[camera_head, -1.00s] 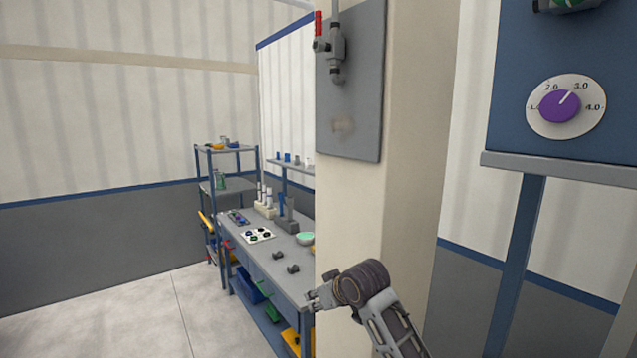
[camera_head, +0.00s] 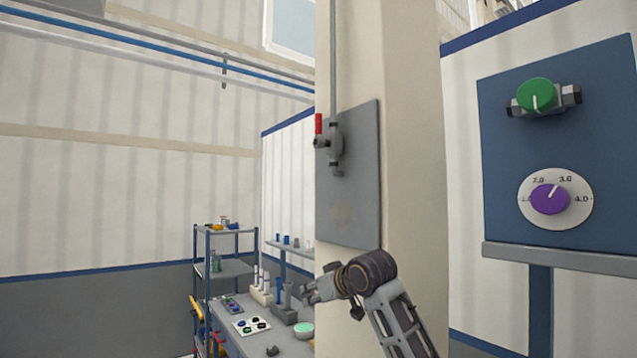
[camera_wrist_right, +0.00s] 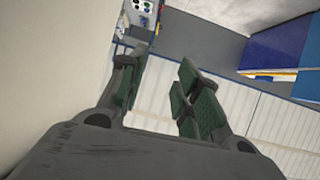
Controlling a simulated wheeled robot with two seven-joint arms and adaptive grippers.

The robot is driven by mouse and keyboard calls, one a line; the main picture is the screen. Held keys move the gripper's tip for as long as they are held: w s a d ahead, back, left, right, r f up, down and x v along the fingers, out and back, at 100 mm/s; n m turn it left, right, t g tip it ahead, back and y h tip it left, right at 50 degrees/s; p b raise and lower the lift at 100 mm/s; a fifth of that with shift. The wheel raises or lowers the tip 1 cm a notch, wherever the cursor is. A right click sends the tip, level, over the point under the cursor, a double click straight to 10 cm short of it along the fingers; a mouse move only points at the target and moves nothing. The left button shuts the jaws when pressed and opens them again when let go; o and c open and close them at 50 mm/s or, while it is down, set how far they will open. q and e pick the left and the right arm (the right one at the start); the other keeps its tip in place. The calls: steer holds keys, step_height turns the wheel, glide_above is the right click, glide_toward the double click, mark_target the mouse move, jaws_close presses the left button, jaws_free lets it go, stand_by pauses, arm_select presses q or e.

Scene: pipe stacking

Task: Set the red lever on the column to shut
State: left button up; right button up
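The red lever (camera_head: 319,124) points upward on a grey valve (camera_head: 333,147). The valve sits on a grey plate fixed to the beige column (camera_head: 412,150), with a thin pipe running up from it. The lever does not show in that view. My left gripper is in neither view.
A blue panel (camera_head: 500,155) with a green knob (camera_head: 537,95) and a purple dial (camera_head: 549,199) stands at the right. A workbench (camera_head: 230,343) with several small items and a shelf rack (camera_head: 226,270) stand behind, left of the column. The space left of the lever looks clear.

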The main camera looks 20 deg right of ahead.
step_height(320, 180, up, 24)
steer(key=s+d+t+y, duration=0.1)
steer(key=s+d+t, duration=0.1)
steer(key=d+t, duration=0.1)
steer(key=t+y, duration=0.2)
glide_toward(320, 122)
steer(key=v, duration=0.3)
steer(key=shift+a+r, duration=0.1)
steer(key=shift+r, duration=0.15)
steer(key=shift+w, duration=0.1)
steer(key=p+x, duration=0.4)
steer(key=x, duration=0.8)
steer(key=shift+f+p, duration=0.1)
steer(key=shift+p, duration=0.2)
steer(key=shift+x, duration=0.85)
steer(key=shift+f, duration=0.1)
jaws_close()
